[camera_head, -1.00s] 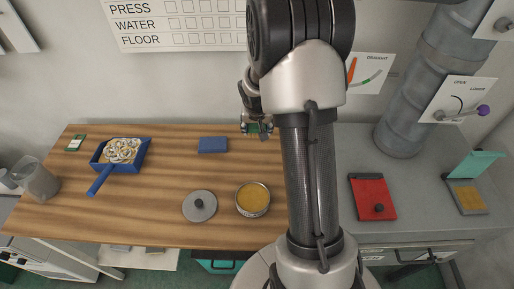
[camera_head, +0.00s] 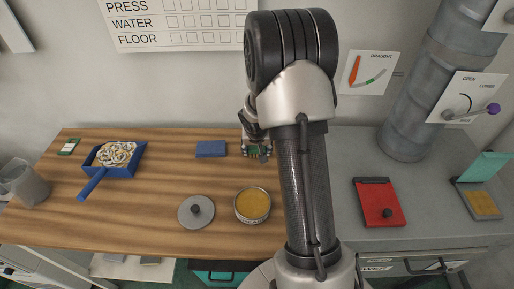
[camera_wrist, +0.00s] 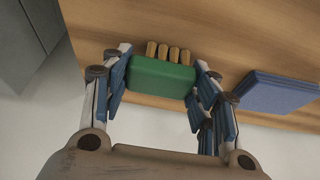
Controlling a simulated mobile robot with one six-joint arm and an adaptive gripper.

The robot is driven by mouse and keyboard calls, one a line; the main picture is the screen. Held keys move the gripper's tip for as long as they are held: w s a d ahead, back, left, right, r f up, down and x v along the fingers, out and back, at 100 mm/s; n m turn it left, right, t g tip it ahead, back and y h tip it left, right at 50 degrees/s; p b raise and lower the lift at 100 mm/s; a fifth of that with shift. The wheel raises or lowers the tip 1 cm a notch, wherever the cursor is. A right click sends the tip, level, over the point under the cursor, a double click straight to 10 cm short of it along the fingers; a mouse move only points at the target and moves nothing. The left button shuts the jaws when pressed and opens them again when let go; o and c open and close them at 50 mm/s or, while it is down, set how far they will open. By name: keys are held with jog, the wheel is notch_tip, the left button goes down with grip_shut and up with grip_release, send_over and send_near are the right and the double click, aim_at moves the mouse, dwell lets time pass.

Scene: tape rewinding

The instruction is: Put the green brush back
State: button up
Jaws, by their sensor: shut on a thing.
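The green brush is a green block with several short tan tufts along one side, seen in the wrist view (camera_wrist: 162,77). My gripper (camera_wrist: 162,72) is shut on it, with one finger at each end of the block. In the head view my gripper (camera_head: 256,152) is low over the back of the wooden table, right of the blue block (camera_head: 211,149). Only a little of the green brush (camera_head: 250,153) shows there. The tufts face the wood; I cannot tell whether they touch it.
The blue block also shows in the wrist view (camera_wrist: 281,95). A blue dustpan (camera_head: 125,171) with pale rings lies at left. A round grey lid (camera_head: 183,212) and a tin of yellow stuff (camera_head: 252,205) are in front. A red board (camera_head: 371,203) lies on the grey counter at right.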

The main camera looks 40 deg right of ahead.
jog(key=o, duration=1)
jog(key=shift+f, duration=0.1)
jog(key=shift+c, duration=0.2)
jog(key=shift+r+p, duration=0.35)
jog(key=shift+r, duration=0.15)
jog(key=s+a+r+n+p, duration=0.1)
jog(key=s+a+r, duration=0.35)
jog(key=r, duration=0.35)
jog(key=s+a+r+n+p, duration=0.1)
jog(key=s+a+r+p, duration=0.1)
jog(key=s+a+r, duration=0.45)
jog(key=s+a+r+n+p, duration=0.1)
jog(key=a+r, duration=0.2)
jog(key=r, duration=0.7)
jog(key=s+a+r+n+t+y, duration=0.1)
jog(key=s+a+r+n, duration=0.3)
jog(key=s+a, duration=0.6)
jog(key=s+y, duration=0.1)
jog(key=s, duration=0.3)
jog(key=shift+s+r+y, duration=0.15)
jog(key=shift+s+y, duration=0.05)
jog(key=shift+y, duration=0.2)
